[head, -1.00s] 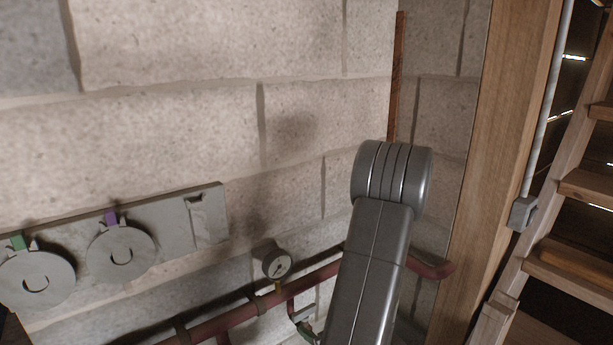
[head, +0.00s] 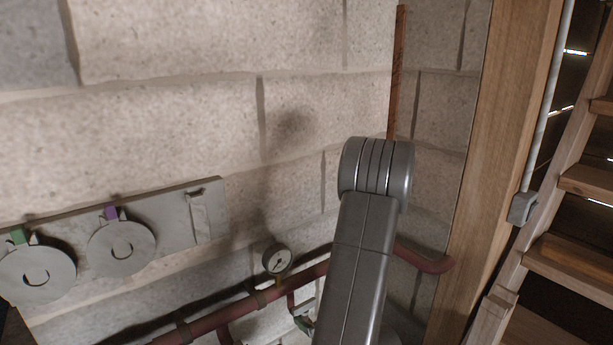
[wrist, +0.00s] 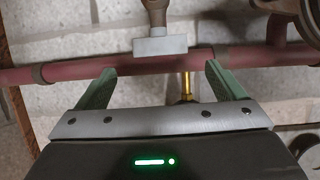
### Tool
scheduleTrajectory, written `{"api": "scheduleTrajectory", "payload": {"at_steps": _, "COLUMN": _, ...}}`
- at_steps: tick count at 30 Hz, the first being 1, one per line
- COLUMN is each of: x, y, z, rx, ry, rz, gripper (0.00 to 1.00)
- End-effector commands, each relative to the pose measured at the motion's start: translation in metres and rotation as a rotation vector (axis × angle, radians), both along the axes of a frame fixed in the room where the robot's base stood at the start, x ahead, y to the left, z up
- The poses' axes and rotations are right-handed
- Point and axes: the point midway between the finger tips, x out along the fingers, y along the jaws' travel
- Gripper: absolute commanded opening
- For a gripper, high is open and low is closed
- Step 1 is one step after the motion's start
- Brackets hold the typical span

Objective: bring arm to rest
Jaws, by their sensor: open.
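My gripper (wrist: 158,88) shows in the wrist view with its two green fingers spread wide apart and nothing between them. Beyond the fingers runs a dark red pipe (wrist: 110,66) along a block wall. A grey block-like fitting (wrist: 160,46) sits at the pipe, seen past the gap between the fingers. In the head view my grey arm stands bent in front of the wall and hides part of the pipe (head: 232,314). A bit of green low beside the arm may be a gripper finger; I cannot tell how it lies.
A pressure gauge (head: 277,259) stands on the pipe left of my arm. A grey wall panel (head: 176,226) carries two round discs with green and purple tabs. A wooden post (head: 500,150) and wooden steps (head: 570,265) stand at the right.

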Motion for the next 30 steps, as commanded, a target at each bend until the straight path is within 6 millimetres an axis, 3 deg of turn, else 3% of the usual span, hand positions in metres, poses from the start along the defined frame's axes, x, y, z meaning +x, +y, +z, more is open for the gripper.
{"api": "scheduleTrajectory", "payload": {"at_steps": 15, "x": 0.060, "y": 0.042, "z": -0.031, "rx": 0.001, "ry": 0.000, "rz": 0.004, "gripper": 0.90}}
{"api": "scheduleTrajectory", "payload": {"at_steps": 30, "x": 0.059, "y": 0.038, "z": -0.025, "rx": 0.000, "ry": 0.000, "rz": 0.236, "gripper": 0.90}}
